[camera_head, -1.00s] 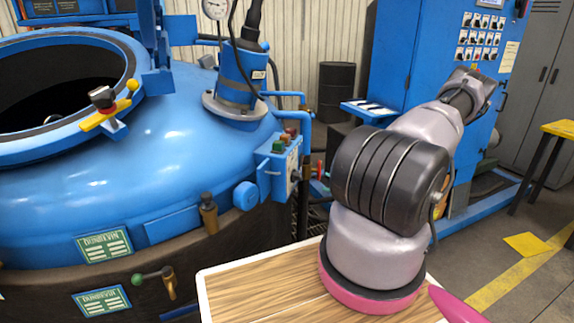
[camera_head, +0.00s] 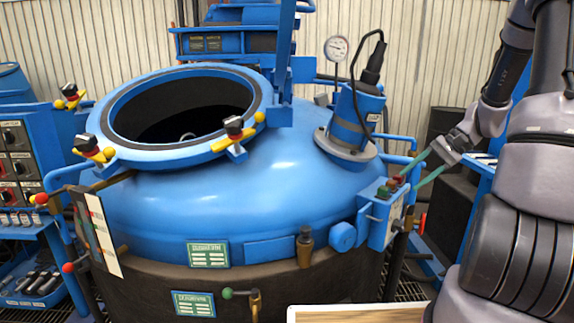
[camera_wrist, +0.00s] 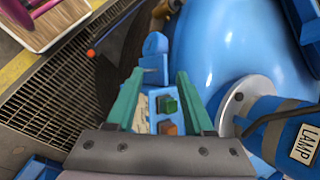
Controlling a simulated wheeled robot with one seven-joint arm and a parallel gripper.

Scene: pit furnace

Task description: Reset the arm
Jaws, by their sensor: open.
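My gripper (camera_head: 422,169) is at the right side of the blue furnace, with its two green fingers spread apart and nothing between them. Its fingers also show in the wrist view (camera_wrist: 158,100), on either side of a small blue button box (camera_wrist: 153,122). That box carries a green and a red button and also shows in the head view (camera_head: 381,219). My gripper is close to the box; I cannot tell whether it touches. My arm reaches in from the right side of the head view.
The round blue furnace (camera_head: 285,195) fills the middle, its top opening uncovered. A cylinder (camera_head: 349,125) marked LAMP in the wrist view stands on its lid, near a gauge (camera_head: 336,48). A control panel (camera_head: 20,160) is at left. Floor grating (camera_wrist: 65,105) lies below.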

